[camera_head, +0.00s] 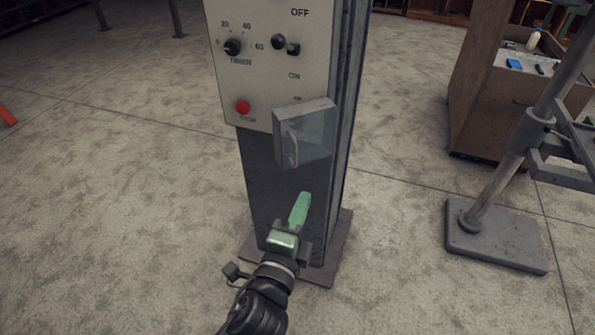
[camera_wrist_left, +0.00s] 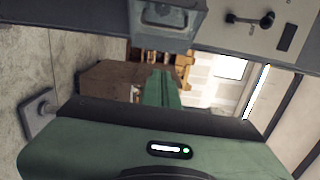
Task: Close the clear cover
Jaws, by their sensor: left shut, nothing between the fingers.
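The clear cover (camera_head: 308,138) is a small see-through box with a curved handle (camera_head: 292,147) on its face. It stands out from the lower right of the control panel (camera_head: 270,65), to the right of the red button (camera_head: 242,107). I cannot tell exactly how far open it is. The cover also shows at the top of the left wrist view (camera_wrist_left: 165,22). My left gripper (camera_head: 301,200) is shut and empty, below the cover and apart from it, in front of the dark column. Its green fingers also show in the left wrist view (camera_wrist_left: 161,88). My right gripper is not in view.
The panel carries a timer knob (camera_head: 232,47) and a black switch (camera_head: 293,49), on a dark column (camera_head: 268,190) with a floor plate. A wooden cabinet (camera_head: 490,100) and a metal stand (camera_head: 495,235) are at the right.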

